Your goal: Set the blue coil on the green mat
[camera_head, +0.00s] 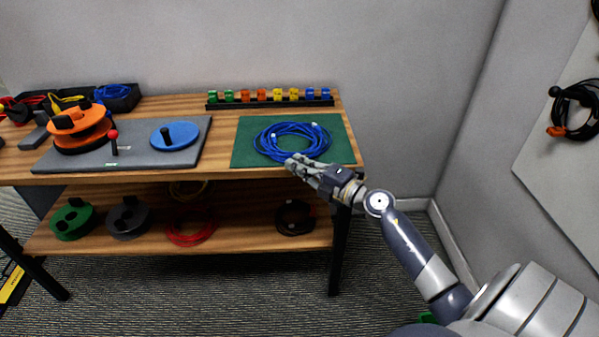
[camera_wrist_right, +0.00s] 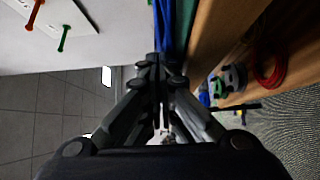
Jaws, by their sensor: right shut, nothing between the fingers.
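The blue coil (camera_head: 290,141) lies as a loose oval on the green mat (camera_head: 343,150), within its edges, at the right end of the wooden table top. My right gripper (camera_head: 291,163) is at the front edge of the mat, beside the near side of the coil, with its fingers shut and empty. In the right wrist view the shut fingers (camera_wrist_right: 158,62) point at a strip of the blue coil (camera_wrist_right: 165,22); whether they touch it I cannot tell. My left gripper is not in view.
Left of the mat, a grey board (camera_head: 190,158) carries an orange reel (camera_head: 80,128) and a blue disc (camera_head: 175,135). A black rack (camera_head: 270,102) of coloured clips stands behind the mat. The lower shelf (camera_head: 260,238) holds reels and a red coil (camera_head: 191,228).

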